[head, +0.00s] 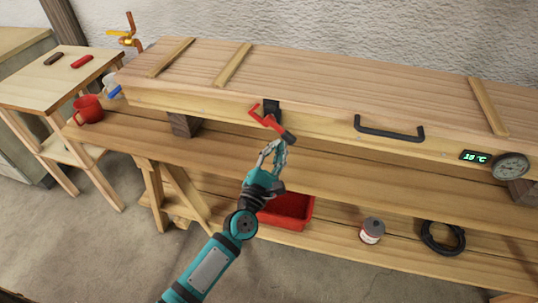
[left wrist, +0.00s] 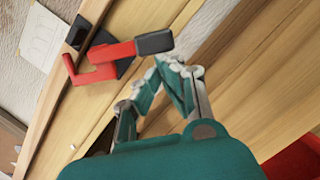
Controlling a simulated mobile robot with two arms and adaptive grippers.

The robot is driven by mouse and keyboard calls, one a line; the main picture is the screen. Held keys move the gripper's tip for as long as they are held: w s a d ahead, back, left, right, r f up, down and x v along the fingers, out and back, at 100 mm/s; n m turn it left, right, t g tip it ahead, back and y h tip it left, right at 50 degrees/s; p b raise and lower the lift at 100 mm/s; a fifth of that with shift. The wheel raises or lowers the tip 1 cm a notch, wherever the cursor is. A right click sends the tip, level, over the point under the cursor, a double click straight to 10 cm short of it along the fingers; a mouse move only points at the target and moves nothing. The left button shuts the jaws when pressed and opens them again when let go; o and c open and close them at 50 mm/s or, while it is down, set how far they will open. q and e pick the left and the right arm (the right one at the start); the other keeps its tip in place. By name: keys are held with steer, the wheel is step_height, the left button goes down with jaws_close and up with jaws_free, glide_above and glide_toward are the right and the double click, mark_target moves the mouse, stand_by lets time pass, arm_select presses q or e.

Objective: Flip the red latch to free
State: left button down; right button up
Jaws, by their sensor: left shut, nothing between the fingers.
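The red latch (head: 268,119) is on the front face of a long wooden box, on a black mount (head: 272,106). Its lever slants down to the right and ends in a dark grip. The latch also shows in the left wrist view (left wrist: 105,60), with its dark grip (left wrist: 154,42) close to my fingertips. My left gripper (head: 276,146) is shut and empty, just below the grip. In the left wrist view its fingertips (left wrist: 176,68) come together beside the grip; I cannot tell whether they touch it. My right gripper is in neither view.
The wooden box (head: 330,90) has a black handle (head: 390,132), a display (head: 475,156) and a gauge (head: 509,166). It rests on a workbench (head: 140,140). Below are a red bin (head: 290,210), a can (head: 372,230) and a black coil (head: 442,238). A red mug (head: 89,109) stands at the left.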

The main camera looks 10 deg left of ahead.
mark_target(289, 142)
arm_select(q)
steer(key=shift+d+r+n+t+y+b, duration=0.15)
steer(key=shift+d+r+n+y+b, duration=0.25)
steer(key=shift+n, duration=0.65)
steer(key=shift+d+r+n+t+y+b, duration=0.2)
steer(key=shift+d+n+y+b, duration=0.25)
steer(key=shift+n, duration=0.55)
steer(key=shift+d+r+n+t+y+b, duration=0.15)
steer(key=shift+d+r+n+y+b, duration=0.3)
steer(key=shift+n, duration=0.6)
steer(key=shift+d+f, duration=0.1)
steer(key=shift+d, duration=0.05)
steer(key=shift+s, duration=0.1)
